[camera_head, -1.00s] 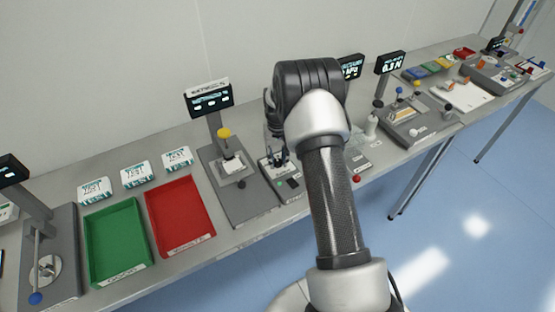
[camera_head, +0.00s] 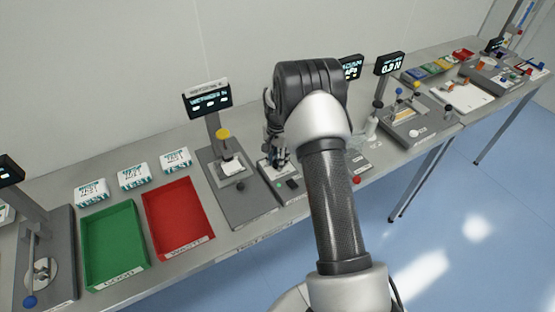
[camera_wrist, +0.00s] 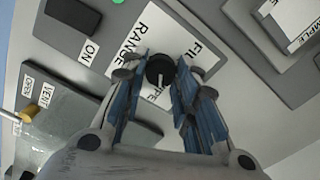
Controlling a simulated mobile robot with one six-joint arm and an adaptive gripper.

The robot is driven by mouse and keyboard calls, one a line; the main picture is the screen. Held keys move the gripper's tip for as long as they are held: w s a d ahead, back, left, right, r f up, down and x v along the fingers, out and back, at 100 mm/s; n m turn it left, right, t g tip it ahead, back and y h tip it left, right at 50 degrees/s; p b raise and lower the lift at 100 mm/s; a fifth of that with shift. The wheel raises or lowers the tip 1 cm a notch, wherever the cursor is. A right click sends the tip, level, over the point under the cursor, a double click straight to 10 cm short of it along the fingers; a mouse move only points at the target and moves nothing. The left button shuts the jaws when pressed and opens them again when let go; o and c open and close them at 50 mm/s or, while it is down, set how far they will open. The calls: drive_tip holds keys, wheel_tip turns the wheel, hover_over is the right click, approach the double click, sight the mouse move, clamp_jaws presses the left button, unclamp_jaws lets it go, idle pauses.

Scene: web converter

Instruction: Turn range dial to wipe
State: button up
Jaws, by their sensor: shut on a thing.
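The range dial (camera_wrist: 160,68) is a round black knob with a white pointer line, on a white label plate (camera_wrist: 146,28) in the wrist view. The plate reads "RANGE"; other words on it are partly covered by the fingers. My gripper (camera_wrist: 158,80) has its blue-padded fingers on either side of the knob and is shut on it. The pointer runs toward the bottom of the picture. In the head view my gripper (camera_head: 277,150) is over a small grey unit (camera_head: 289,187), and the dial is hidden there.
In the wrist view, a black switch (camera_wrist: 73,13) by an "ON" label and a yellow-tipped vent lever (camera_wrist: 27,114) are close by. Red (camera_head: 211,238) and green (camera_head: 146,263) trays lie farther left.

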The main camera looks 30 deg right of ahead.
drive_tip(key=shift+m, duration=0.5)
drive_tip(key=o, duration=1.1)
drive_tip(key=shift+c, duration=0.2)
drive_tip(key=shift+r, duration=0.15)
wheel_tip(320, 180, up, 12)
